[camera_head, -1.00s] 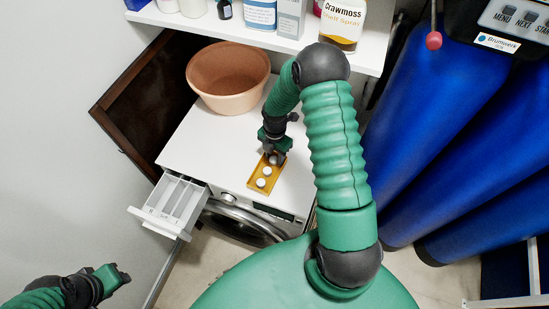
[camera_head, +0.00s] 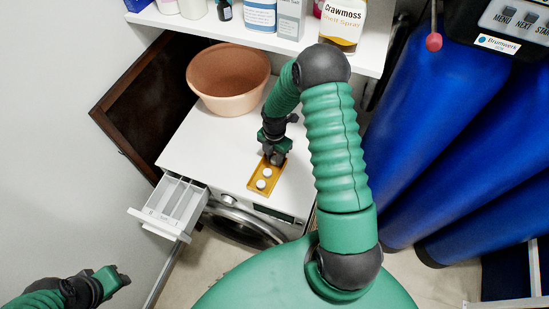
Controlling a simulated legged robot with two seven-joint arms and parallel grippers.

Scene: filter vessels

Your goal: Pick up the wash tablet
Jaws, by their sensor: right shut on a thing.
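A yellow tray (camera_head: 254,187) lies on top of the white washing machine (camera_head: 206,150). Two round white wash tablets show in it, one nearer the front (camera_head: 261,184) and one behind it (camera_head: 267,173). My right gripper (camera_head: 275,160) points down at the tray's far end and is shut on a wash tablet, which its fingers mostly hide. I cannot tell whether that tablet still touches the tray. My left gripper (camera_head: 121,277) is at the lower left, well away from the tray, and its fingers are too small to read.
A terracotta-coloured basin (camera_head: 228,90) stands behind the tray on the machine. The detergent drawer (camera_head: 170,208) is pulled out at the front left. A shelf with bottles (camera_head: 340,57) overhangs the back. Blue filter vessels (camera_head: 420,120) stand at the right.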

